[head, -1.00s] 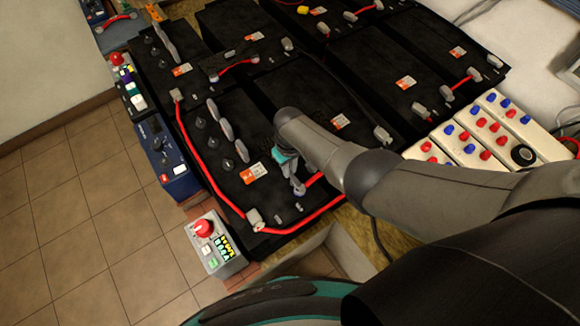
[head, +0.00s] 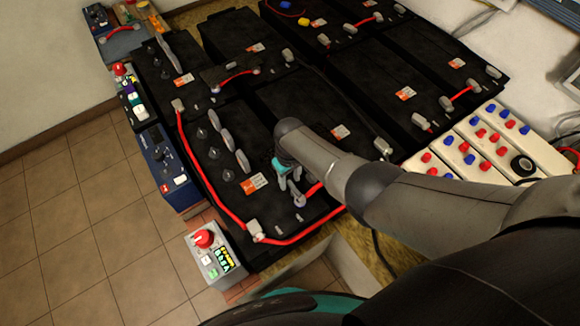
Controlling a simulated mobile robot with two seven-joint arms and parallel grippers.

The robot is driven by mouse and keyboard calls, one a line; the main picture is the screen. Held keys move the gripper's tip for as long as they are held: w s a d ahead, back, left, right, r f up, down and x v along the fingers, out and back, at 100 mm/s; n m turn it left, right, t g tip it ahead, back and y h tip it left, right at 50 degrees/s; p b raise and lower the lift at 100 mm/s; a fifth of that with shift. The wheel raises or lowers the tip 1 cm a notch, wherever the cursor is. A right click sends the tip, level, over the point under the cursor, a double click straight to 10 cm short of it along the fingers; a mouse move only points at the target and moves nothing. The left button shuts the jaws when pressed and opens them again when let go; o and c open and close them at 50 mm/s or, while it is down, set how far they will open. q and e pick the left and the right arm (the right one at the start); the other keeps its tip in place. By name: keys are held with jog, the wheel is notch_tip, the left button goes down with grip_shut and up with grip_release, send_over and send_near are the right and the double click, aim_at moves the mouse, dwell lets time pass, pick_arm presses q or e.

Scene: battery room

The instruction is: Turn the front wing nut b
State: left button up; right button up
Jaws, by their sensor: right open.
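My right gripper (head: 288,180) reaches in from the right over the front black battery (head: 262,208). Its teal fingers point down and are open. Just below the fingertips in the picture is a grey terminal clamp (head: 299,200) with a red cable (head: 313,190) beside it. A wing nut there is too small and too covered by the gripper to make out, and I cannot tell whether the fingers touch it. Another grey terminal (head: 254,229) sits at the battery's front left corner, on a long red cable. My left gripper is not in view.
More black batteries (head: 380,72) with grey terminals and red cables stand behind. A grey box with a red button (head: 203,239) and a blue device (head: 166,166) are at the left. Cream strips with red and blue knobs (head: 467,158) lie right. Tiled floor is clear at left.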

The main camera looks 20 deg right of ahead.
aim_at(290, 183)
notch_tip(290, 183, up, 15)
jog(key=p, duration=0.7)
jog(key=shift+s+f, duration=0.1)
